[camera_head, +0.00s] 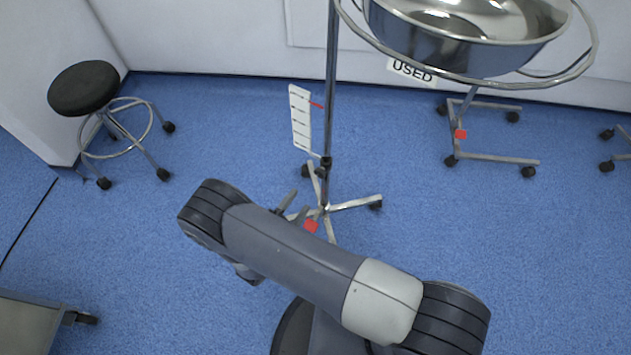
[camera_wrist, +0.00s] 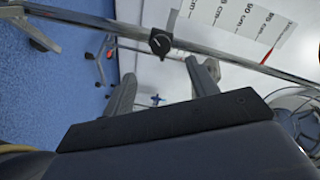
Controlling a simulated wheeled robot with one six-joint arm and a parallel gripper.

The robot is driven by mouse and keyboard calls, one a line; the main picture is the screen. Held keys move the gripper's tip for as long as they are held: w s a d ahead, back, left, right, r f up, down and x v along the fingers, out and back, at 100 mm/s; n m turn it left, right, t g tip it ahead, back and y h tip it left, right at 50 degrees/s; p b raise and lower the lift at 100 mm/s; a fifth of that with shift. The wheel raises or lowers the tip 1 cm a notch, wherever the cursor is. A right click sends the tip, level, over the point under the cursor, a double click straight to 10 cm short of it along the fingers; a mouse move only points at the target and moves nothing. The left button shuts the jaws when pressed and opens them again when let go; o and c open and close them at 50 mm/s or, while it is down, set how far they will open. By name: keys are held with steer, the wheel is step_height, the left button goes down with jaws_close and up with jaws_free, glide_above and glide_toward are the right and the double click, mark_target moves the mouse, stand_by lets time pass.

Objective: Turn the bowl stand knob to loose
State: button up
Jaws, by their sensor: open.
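The bowl stand is a thin upright metal pole (camera_head: 331,80) on a wheeled base, with a ring and a shiny steel bowl (camera_head: 470,40) at the top right. Its small dark knob (camera_head: 326,162) sits low on the visible pole. In the wrist view the black round knob (camera_wrist: 160,42) is on the pole, with a pale line across its face. My gripper (camera_head: 294,207) shows partly behind my arm, left of the pole. In the wrist view my gripper (camera_wrist: 161,69) is open and empty, its two fingers pointing toward the knob, which lies beyond the tips and roughly between them.
A white marked scale (camera_head: 300,118) with a red pointer hangs beside the pole. A black stool (camera_head: 85,88) stands at left, a wheeled stand (camera_head: 495,157) with a "USED" sign above at right. A cart corner (camera_head: 35,322) is at lower left. Blue floor is open between them.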

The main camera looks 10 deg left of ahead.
mark_target(319, 175)
steer(key=w+d+m+b, duration=0.1)
steer(key=w+m+b, duration=0.2)
steer(key=m, duration=0.5)
steer(key=w+d+m+b, duration=0.1)
steer(key=w+m+b, duration=0.2)
steer(key=m, duration=0.5)
steer(key=w+d+m+b, duration=0.2)
steer(key=w+m+b, duration=0.2)
steer(key=m, duration=0.4)
steer(key=shift+w+d+b, duration=0.1)
steer(key=shift+b, duration=0.25)
steer(key=c, duration=1)
steer(key=shift+o, duration=0.2)
